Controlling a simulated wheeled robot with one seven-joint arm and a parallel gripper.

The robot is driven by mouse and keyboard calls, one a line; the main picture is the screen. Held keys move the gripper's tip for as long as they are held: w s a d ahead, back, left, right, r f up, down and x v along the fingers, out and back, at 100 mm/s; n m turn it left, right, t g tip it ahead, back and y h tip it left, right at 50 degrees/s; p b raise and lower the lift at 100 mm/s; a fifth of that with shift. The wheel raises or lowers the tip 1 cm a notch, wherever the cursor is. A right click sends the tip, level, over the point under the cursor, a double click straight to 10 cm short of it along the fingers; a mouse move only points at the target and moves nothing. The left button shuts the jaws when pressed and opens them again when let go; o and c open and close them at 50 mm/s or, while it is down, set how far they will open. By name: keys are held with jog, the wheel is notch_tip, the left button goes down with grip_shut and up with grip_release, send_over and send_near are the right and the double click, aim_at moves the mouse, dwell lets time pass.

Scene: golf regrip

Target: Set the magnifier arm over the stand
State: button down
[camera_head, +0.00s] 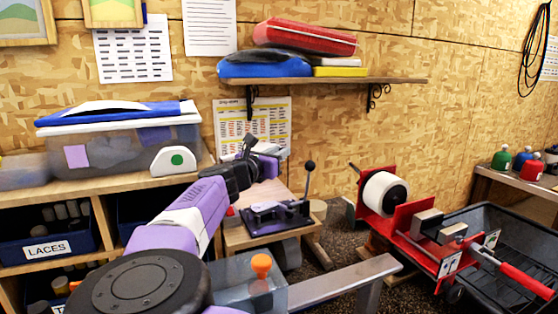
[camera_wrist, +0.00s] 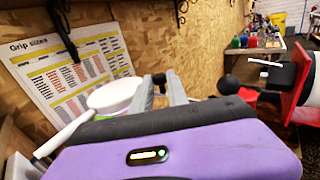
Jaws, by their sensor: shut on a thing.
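In the wrist view the magnifier arm (camera_wrist: 62,134) is a white bar with a round white head (camera_wrist: 115,95), left of my fingertips. My gripper (camera_wrist: 163,90) has its grey fingers shut at the head's right side; the exact contact is hidden behind my purple hand. In the head view my gripper (camera_head: 268,149) is over the small wooden bench, and the magnifier is hard to make out. A purple-and-black stand (camera_head: 277,216) with an upright lever is on that bench, below and right of my gripper. The lever's black knob shows in the wrist view (camera_wrist: 228,85).
A red machine with a white roll (camera_head: 385,193) stands to the right, with a black bin (camera_head: 515,250) beyond. A shelf (camera_head: 330,80) holds red and blue bags. A storage box (camera_head: 115,140) is on the left cabinet. A grey rail (camera_head: 345,280) crosses the front.

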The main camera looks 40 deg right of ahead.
jog(key=g+b, duration=0.1)
jog(key=s+a+m, duration=0.1)
jog(key=a+g+b, duration=0.1)
jog(key=shift+s+a+r+m+g+h+b, duration=0.15)
jog(key=shift+s+r+m+g+h+b, duration=0.15)
jog(key=shift+s+h+b, duration=0.1)
jog(key=shift+w, duration=0.1)
jog(key=c, duration=1.3)
grip_release()
jog(key=shift+f, duration=0.1)
jog(key=shift+f, duration=0.1)
notch_tip(320, 180, up, 20)
jog(key=shift+r+b, duration=0.1)
jog(key=shift+b, duration=0.95)
